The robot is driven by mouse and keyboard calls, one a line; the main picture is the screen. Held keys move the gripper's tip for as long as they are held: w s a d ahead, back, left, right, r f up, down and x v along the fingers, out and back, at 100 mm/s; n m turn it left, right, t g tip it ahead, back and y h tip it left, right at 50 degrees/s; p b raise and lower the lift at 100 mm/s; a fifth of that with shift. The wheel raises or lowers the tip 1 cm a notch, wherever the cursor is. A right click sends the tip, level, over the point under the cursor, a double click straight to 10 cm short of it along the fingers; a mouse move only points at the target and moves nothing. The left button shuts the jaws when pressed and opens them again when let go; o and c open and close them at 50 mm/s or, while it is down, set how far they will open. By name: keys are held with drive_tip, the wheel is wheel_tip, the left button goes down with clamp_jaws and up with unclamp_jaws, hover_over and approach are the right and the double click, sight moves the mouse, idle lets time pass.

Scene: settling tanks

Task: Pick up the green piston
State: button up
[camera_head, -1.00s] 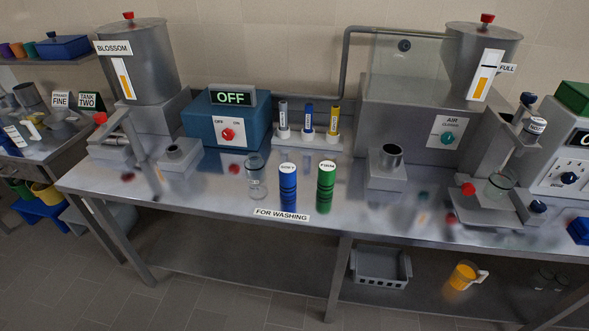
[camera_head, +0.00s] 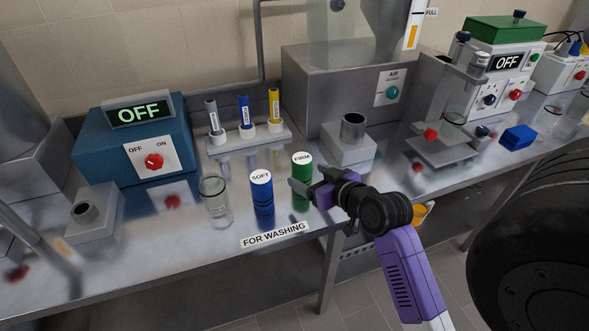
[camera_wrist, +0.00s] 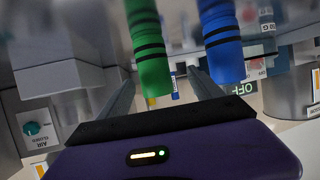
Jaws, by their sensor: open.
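The green piston (camera_head: 301,172), with a white top marked FIRM, stands upright on the steel bench. My gripper (camera_head: 308,186) is open at its right front, and its fingers hide part of the piston's body. In the wrist view the green piston (camera_wrist: 149,50), with black bands, shows between the two open fingers (camera_wrist: 160,82). I cannot tell whether a finger touches it. The blue piston (camera_head: 262,196), marked SOFT, stands close by on the left. It also shows in the wrist view (camera_wrist: 221,40), near the right finger.
A clear glass cylinder (camera_head: 216,204) stands left of the blue piston. A FOR WASHING label (camera_head: 273,235) lies at the front edge. Behind are a rack (camera_head: 250,137) with three tubes and a grey block with a metal cup (camera_head: 349,150).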

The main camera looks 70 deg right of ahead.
drive_tip(key=shift+w+d+r, duration=0.1)
drive_tip(key=shift+w+d, duration=0.2)
drive_tip(key=shift+d, duration=0.6)
drive_tip(key=x, duration=0.5)
drive_tip(key=p+x, duration=0.1)
drive_tip(key=x, duration=0.1)
drive_tip(key=shift+w+d+r, duration=0.15)
drive_tip(key=shift+w+r, duration=0.05)
drive_tip(key=shift+c, duration=0.2)
drive_tip(key=c, duration=1.4)
clamp_jaws()
drive_tip(key=shift+r, duration=0.1)
